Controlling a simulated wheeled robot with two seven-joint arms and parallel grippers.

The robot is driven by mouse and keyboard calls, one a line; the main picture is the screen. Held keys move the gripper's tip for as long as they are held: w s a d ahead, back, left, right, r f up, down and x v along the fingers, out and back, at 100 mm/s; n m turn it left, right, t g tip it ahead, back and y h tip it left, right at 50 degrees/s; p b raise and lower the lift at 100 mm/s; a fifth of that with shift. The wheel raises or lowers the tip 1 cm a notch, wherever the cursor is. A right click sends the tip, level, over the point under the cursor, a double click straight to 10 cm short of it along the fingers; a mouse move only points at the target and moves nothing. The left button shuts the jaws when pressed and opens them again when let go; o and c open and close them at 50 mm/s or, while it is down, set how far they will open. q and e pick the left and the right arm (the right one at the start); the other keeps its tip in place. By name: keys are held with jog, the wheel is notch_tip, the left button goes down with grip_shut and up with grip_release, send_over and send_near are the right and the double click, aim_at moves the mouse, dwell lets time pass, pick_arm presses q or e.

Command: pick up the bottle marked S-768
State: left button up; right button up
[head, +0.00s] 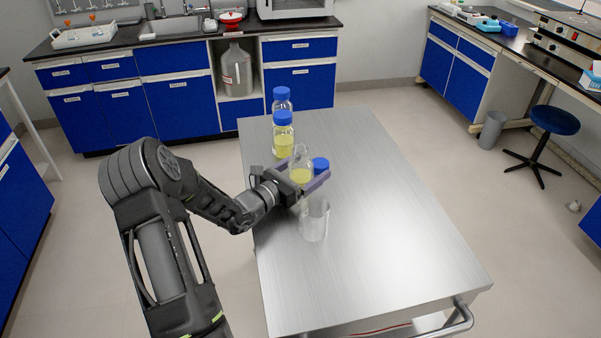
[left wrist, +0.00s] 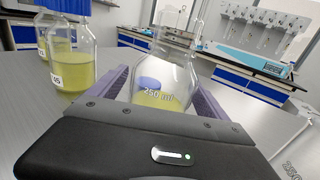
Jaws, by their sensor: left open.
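My left gripper (head: 306,168) is open, its purple fingers on either side of a clear glass flask (head: 301,176) with yellow liquid. In the left wrist view the flask (left wrist: 165,68) stands between the fingers, marked 250 ml, with no cap seen. I cannot tell whether the fingers touch it. A blue cap (head: 320,164) shows just right of the flask; what lies under it is hidden. Two blue-capped bottles (head: 284,140) with yellow liquid stand behind. In the left wrist view the nearer one (left wrist: 72,70) has a white label, only partly readable. I cannot read S-768 anywhere.
An empty clear beaker (head: 314,222) stands on the steel table (head: 375,230) just in front of my left gripper. The right and front of the table are clear. Blue cabinets (head: 185,108) line the back wall, and a stool (head: 555,121) stands at the right.

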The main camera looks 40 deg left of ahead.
pick_arm(q)
grip_shut()
dwell(0.9)
